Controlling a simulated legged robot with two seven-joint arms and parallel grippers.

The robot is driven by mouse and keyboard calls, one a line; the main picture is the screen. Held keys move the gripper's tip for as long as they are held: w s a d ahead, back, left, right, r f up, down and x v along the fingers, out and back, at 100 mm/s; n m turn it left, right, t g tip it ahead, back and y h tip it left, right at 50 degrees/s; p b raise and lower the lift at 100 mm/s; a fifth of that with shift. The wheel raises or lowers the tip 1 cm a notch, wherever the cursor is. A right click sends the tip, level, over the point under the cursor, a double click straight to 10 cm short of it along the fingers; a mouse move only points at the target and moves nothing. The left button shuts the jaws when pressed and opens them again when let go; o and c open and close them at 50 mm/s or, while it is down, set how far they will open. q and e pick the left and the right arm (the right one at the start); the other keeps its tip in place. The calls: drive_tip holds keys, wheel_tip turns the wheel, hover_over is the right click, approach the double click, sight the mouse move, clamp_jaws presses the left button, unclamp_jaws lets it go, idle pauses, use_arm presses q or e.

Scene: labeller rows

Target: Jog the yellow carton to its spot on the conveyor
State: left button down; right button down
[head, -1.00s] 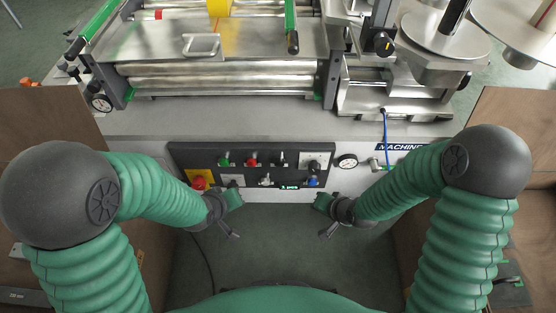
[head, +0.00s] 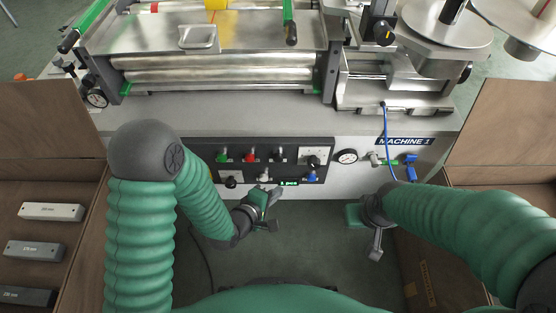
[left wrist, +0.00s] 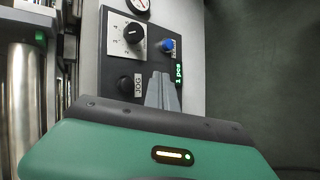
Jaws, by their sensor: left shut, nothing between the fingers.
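The yellow carton (head: 216,4) shows only in part at the top edge of the head view, on the conveyor (head: 170,28) with a red line beside it. The control panel (head: 243,148) is on the machine front. My left gripper (head: 276,191) is shut and empty by the panel's lower edge, beside the small green display (head: 289,183). In the left wrist view its grey fingers (left wrist: 162,91) lie beside the black button labelled JOG (left wrist: 125,83); I cannot tell if they touch the panel. My right gripper (head: 362,222) hangs right of the panel; its jaws are unclear.
Brown side boxes stand left and right; the left one holds grey bars (head: 52,211).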

sight(278, 159)
use_arm(q)
drive_tip(key=w, duration=0.8)
idle(1.9)
drive_tip(key=shift+w+r+p, duration=0.1)
drive_tip(key=shift+w+p, duration=0.25)
drive_tip(key=shift+w, duration=0.5)
idle(0.5)
drive_tip(key=shift+s, duration=0.1)
idle(0.5)
drive_tip(key=shift+s+p, duration=0.4)
drive_tip(key=shift+s, duration=0.45)
